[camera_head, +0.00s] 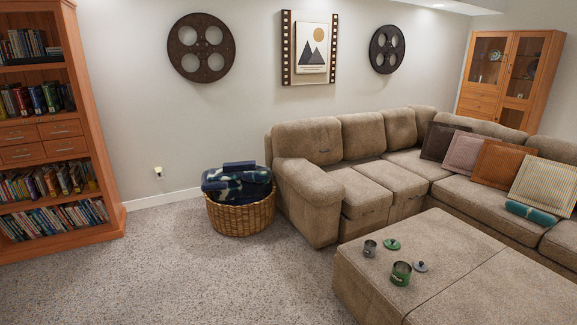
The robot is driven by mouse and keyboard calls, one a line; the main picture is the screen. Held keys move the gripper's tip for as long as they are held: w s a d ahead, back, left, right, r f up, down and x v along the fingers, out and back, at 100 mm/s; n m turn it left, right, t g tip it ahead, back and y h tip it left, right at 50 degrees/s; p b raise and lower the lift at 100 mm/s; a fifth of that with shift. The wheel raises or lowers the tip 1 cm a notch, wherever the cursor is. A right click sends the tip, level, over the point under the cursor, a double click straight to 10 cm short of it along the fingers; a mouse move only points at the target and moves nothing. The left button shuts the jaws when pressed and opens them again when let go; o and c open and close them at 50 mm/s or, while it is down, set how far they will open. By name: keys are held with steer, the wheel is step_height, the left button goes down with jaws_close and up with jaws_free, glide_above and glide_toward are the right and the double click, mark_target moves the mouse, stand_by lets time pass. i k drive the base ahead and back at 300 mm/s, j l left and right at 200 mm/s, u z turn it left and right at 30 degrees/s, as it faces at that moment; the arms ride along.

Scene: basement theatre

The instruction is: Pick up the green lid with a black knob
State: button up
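In the head view, a small green lid (392,244) with a dark knob lies on the top of the beige ottoman (450,262), near its far left part. A green pot (401,273) stands open a little nearer to me. A grey cup-like pot (370,248) stands just left of the green lid. A grey lid (420,267) with a knob lies right of the green pot. The green lid lies flat and apart from the other items. My gripper is not in view.
A beige corner sofa (322,180) with several cushions borders the ottoman behind and right. A wicker basket (240,216) with blankets stands left of the sofa. A bookshelf (62,130) stands at the left. The carpet (190,270) in front is clear.

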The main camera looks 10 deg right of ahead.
mark_target(391, 243)
steer(key=i, duration=2)
steer(key=i+j+z, duration=0.1)
steer(key=i+z, duration=0.35)
steer(key=i+j+z, duration=0.4)
steer(key=i, duration=0.15)
steer(key=i+j+z, duration=0.85)
